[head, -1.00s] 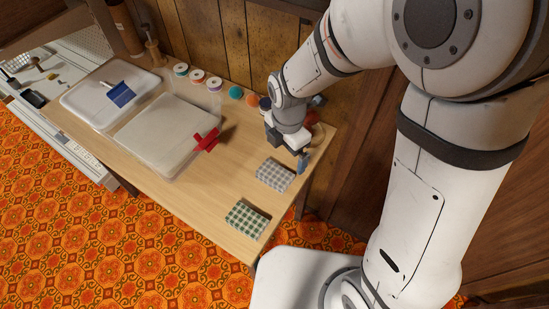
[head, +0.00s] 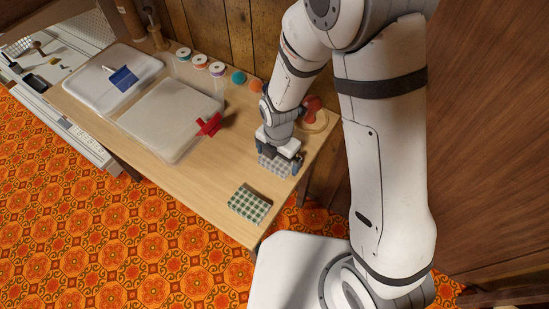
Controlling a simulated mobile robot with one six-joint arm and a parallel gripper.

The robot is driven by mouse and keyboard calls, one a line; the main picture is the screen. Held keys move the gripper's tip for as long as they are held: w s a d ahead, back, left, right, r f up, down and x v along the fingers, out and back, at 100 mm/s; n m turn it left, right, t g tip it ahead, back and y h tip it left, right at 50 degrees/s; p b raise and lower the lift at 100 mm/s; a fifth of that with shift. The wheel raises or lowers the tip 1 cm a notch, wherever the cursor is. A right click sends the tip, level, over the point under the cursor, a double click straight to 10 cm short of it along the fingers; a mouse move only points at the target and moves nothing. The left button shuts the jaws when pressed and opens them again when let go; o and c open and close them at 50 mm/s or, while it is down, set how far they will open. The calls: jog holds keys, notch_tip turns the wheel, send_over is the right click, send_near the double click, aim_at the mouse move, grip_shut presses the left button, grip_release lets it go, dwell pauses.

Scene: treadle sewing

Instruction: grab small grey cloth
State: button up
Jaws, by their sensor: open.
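The small grey checked cloth (head: 272,166) lies folded on the wooden table near its right end. My gripper (head: 279,162) is open right over it, with its fingers at the cloth's left and right sides. The gripper hides the cloth's far part. I cannot tell whether the fingers touch the cloth or the table.
A green checked cloth (head: 249,204) lies nearer the table's front edge. A white tray with a blue clip (head: 123,80) stands farther left. Several thread spools line the back by the wooden wall.

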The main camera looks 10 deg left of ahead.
jog(key=c, duration=0.7)
